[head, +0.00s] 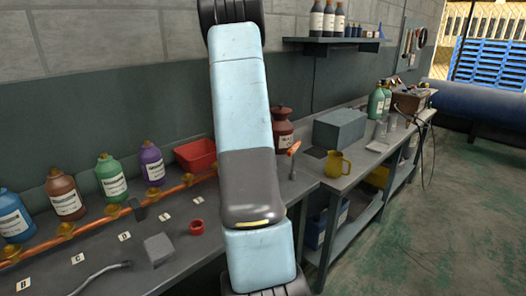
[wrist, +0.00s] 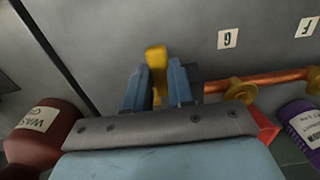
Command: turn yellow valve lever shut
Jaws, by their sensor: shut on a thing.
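In the wrist view the yellow valve lever (wrist: 156,62) stands between the two blue fingers of my gripper (wrist: 158,86). The fingers are shut on it, one on each side, and its rounded end sticks out past them. The lever's base and its joint to the pipe are hidden behind my gripper. The copper pipe (wrist: 288,79) with a brass fitting (wrist: 241,90) runs off to the right of my gripper. In the head view my arm hides my gripper and the lever, while the copper pipe (head: 100,216) shows along the bench at left.
A dark red jug (wrist: 38,132) and a purple bottle (wrist: 302,122) stand near my wrist. The red bin (head: 196,155), grey block (head: 159,248) and red ring (head: 196,227) sit on the bench. A yellow mug (head: 338,163) and grey box (head: 339,128) stand right of my arm.

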